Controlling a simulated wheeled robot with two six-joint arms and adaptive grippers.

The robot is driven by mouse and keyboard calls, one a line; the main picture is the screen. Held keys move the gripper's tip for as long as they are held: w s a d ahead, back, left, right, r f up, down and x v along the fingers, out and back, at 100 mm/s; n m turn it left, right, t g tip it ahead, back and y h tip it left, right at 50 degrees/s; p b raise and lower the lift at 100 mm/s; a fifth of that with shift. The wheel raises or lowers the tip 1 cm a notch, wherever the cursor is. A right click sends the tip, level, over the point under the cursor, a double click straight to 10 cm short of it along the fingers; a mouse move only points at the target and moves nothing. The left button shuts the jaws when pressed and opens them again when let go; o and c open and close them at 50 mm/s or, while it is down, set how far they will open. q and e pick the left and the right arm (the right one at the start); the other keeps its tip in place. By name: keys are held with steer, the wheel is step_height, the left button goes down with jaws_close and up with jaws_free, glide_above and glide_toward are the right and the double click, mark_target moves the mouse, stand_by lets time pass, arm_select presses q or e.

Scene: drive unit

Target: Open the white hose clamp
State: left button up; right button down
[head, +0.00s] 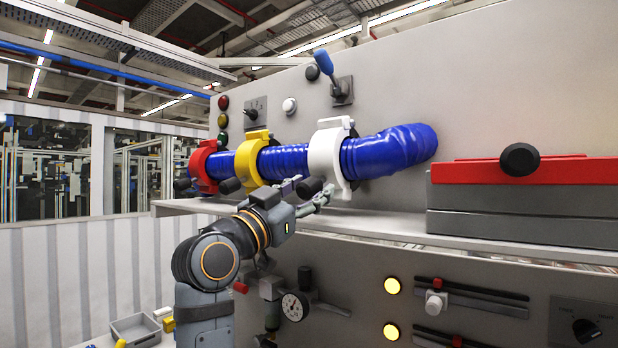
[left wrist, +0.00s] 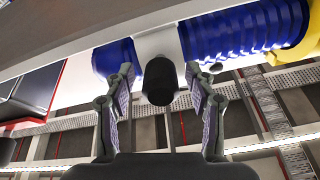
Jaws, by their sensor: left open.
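The white hose clamp (head: 327,158) sits around the blue ribbed hose (head: 385,153), right of the yellow clamp (head: 250,160) and the red clamp (head: 202,166). Its black knob (head: 309,187) sticks out at its lower left. My left gripper (head: 312,190) is at this knob, just below the clamp. In the left wrist view the open fingers (left wrist: 162,88) stand on both sides of the black knob (left wrist: 160,80), with visible gaps. The white clamp (left wrist: 156,46) shows behind the knob. My right gripper is not in view.
A grey shelf (head: 400,228) runs under the hose. A red-lidded grey box (head: 520,200) with a black knob stands on it at the right. A blue-handled lever (head: 325,65) is above the clamp.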

arm_select(q)
steer(key=shift+w, duration=0.25)
steer(key=shift+d, duration=0.1)
steer(key=shift+c, duration=0.2)
jaws_close()
steer(key=shift+s+r, duration=0.1)
